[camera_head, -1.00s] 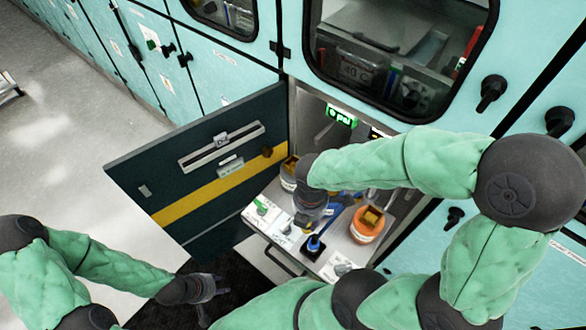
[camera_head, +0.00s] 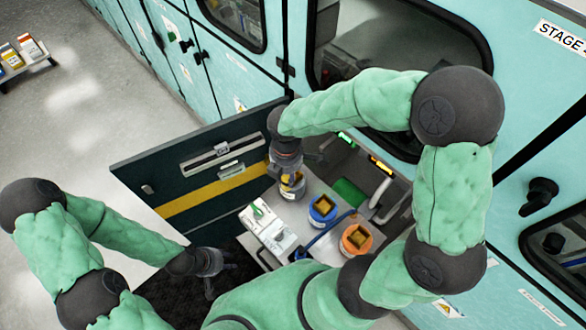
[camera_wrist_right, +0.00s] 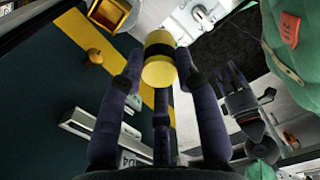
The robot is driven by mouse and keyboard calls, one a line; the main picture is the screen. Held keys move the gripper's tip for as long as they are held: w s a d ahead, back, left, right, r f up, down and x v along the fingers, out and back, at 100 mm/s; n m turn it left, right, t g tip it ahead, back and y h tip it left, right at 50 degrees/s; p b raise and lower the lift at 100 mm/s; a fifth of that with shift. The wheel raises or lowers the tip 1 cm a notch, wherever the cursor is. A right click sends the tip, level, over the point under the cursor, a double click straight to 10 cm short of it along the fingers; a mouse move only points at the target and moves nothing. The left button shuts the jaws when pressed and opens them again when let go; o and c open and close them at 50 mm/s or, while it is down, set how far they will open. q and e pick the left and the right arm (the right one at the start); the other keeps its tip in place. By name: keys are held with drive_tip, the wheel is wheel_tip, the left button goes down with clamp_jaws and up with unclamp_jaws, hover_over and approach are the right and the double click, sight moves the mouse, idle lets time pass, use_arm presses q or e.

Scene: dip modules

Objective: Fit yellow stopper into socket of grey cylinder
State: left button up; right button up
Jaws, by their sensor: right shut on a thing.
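My right gripper (camera_head: 287,166) is shut on the yellow stopper (camera_wrist_right: 160,66), a short yellow cylinder with a dark band, gripped between the fingertips in the right wrist view. In the head view the gripper is just above the grey cylinder (camera_head: 294,192) at the tray's far left corner and partly hides it.
A blue cylinder (camera_head: 322,208) and an orange cylinder (camera_head: 356,239), both with yellow square sockets, stand on the tray (camera_head: 302,218). A blue handle-like piece (camera_head: 326,230) lies between them. The open dark door (camera_head: 190,205) with a yellow stripe borders the left.

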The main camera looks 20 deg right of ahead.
drive_tip(key=shift+w+d+f+b, duration=0.55)
drive_tip(key=shift+w+d+f, duration=0.5)
drive_tip(key=shift+f, duration=0.7)
drive_tip(key=shift+w+d+f+b, duration=0.6)
drive_tip(key=shift+w+f, duration=0.75)
drive_tip(key=shift+f, duration=0.45)
drive_tip(key=shift+w+d+f+b, duration=0.5)
drive_tip(key=shift+w+d+f, duration=0.55)
drive_tip(key=shift+f, duration=0.7)
drive_tip(key=shift+w+a+f, duration=0.1)
drive_tip(key=shift+a, duration=0.1)
drive_tip(key=o, duration=1.1)
wheel_tip(320, 180, up, 12)
drive_tip(key=p, duration=0.3)
